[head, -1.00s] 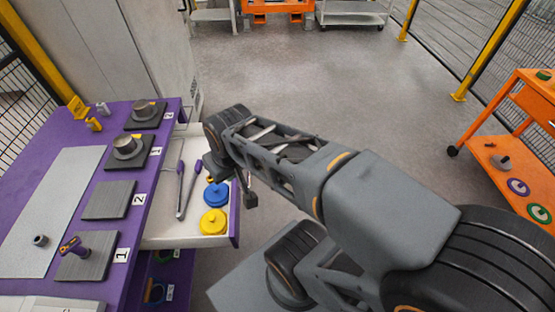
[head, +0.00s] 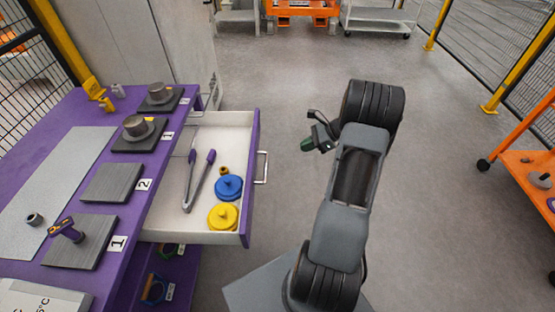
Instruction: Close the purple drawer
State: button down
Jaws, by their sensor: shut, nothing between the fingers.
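The purple drawer (head: 252,190) stands pulled out to the right from under the purple workbench. Its front is purple with a metal bar handle (head: 262,168), and its inside is white. In it lie grey tongs with purple grips (head: 197,180), a blue round lidded piece (head: 229,187), a yellow round piece (head: 223,216) and a small brass-coloured piece. My gripper (head: 308,146) is to the right of the handle, over the floor and apart from the drawer. It is shut and empty; its fingertips look small and dark.
The workbench top (head: 70,101) carries grey numbered plates, metal parts and a purple-handled tool. Below it a shelf (head: 180,285) holds coloured rings. An orange cart (head: 530,170) stands at the right. Grey floor (head: 280,90) is free ahead of the drawer front and beyond.

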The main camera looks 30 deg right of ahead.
jog(key=w+a+r+x, duration=0.1)
jog(key=x, duration=1.1)
jog(key=shift+m+b, duration=0.3)
jog(key=shift+w+a+r, duration=0.15)
